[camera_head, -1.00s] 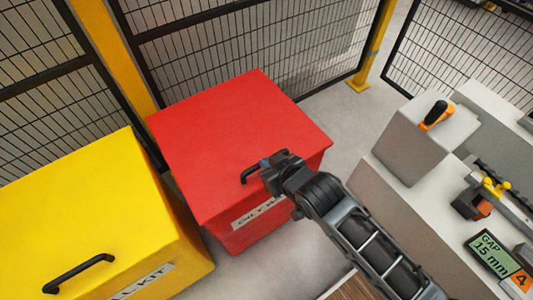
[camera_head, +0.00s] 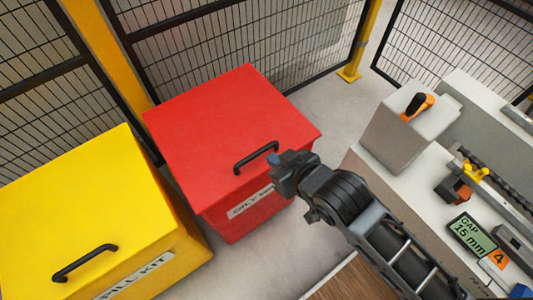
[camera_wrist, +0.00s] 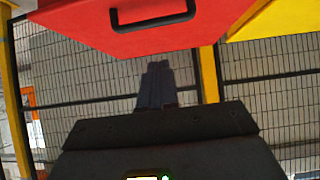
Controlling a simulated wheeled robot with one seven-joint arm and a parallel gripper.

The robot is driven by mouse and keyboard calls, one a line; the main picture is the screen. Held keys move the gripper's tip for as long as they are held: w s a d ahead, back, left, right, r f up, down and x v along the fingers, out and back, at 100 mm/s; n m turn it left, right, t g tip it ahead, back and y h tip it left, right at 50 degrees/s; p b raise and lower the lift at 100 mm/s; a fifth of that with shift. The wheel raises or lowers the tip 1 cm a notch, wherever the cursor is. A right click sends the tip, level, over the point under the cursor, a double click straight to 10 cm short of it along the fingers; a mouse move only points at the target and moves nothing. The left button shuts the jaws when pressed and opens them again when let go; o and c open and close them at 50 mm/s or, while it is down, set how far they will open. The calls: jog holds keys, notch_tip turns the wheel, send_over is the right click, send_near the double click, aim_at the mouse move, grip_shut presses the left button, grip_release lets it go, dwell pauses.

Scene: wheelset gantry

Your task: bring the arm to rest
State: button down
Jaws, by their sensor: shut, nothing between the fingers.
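My gripper (camera_head: 276,163) is at the end of my arm, beside the front edge of the red box lid in the head view. The lid's black handle (camera_head: 256,157) is just left of the fingertips, with a small gap between them. In the wrist view my shut, empty fingers (camera_wrist: 155,72) point toward the red box (camera_wrist: 150,35), whose handle (camera_wrist: 152,20) is above them in the picture. The red lid (camera_head: 225,120) is down. My arm reaches in from the lower right.
A yellow box (camera_head: 80,200) with a black handle stands left of the red box. Mesh fencing (camera_head: 250,50) with yellow posts is behind. Floor is clear between box and bench.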

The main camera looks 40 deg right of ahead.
jog(key=shift+v, duration=1.15)
jog(key=shift+s, duration=0.1)
jog(key=s+r+t, duration=0.2)
jog(key=s+r, duration=0.5)
jog(key=s, duration=0.4)
jog(key=s+r+t, duration=0.2)
jog(key=s+r, duration=0.5)
jog(key=s, duration=0.5)
jog(key=shift+d, duration=0.3)
jog(key=shift+s, duration=0.15)
